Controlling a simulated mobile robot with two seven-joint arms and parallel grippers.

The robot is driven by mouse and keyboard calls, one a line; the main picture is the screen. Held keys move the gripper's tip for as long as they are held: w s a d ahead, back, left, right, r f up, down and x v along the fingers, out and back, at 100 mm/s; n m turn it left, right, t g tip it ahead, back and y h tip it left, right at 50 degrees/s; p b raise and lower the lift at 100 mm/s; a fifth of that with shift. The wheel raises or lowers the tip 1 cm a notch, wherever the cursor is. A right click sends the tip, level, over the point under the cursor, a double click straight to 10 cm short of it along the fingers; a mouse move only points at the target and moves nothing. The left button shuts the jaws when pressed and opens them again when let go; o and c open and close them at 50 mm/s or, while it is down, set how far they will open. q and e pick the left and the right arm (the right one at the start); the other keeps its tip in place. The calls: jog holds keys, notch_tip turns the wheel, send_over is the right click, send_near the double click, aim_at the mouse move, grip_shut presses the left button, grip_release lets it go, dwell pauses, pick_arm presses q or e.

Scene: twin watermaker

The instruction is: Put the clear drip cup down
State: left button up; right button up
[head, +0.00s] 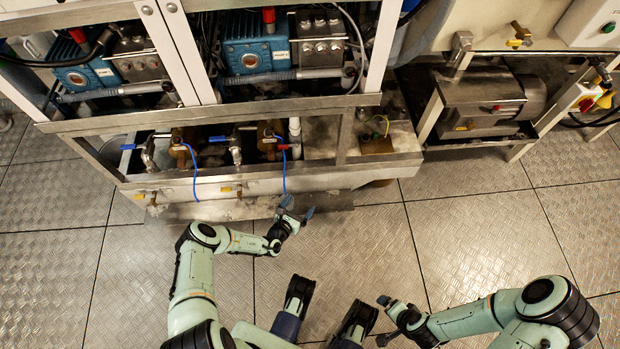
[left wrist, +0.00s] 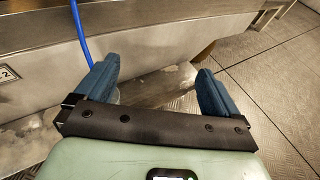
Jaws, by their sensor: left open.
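My left gripper (head: 298,207) is open at the front lower edge of the watermaker frame, near the end of a hanging blue tube (head: 284,170). In the left wrist view its two blue fingers (left wrist: 160,70) stand apart, with bare metal and floor showing between them.
A metal drip tray or plate (head: 240,209) lies along the foot of the frame (head: 225,185). A motor unit (head: 490,100) stands at the right. The tread-plate floor (head: 480,230) is clear.

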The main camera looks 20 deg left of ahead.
pick_arm(q)
jog(key=w+d+r+m+h+p, duration=0.1)
jog(key=w+r+p, duration=0.1)
jog(key=r, duration=0.6)
jog(key=w+d+r+m+h+p, duration=0.1)
jog(key=w+d+r+h+p, duration=0.1)
jog(key=r, duration=0.6)
jog(key=shift+r+g+p, duration=0.25)
jog(key=shift+g+p, duration=0.05)
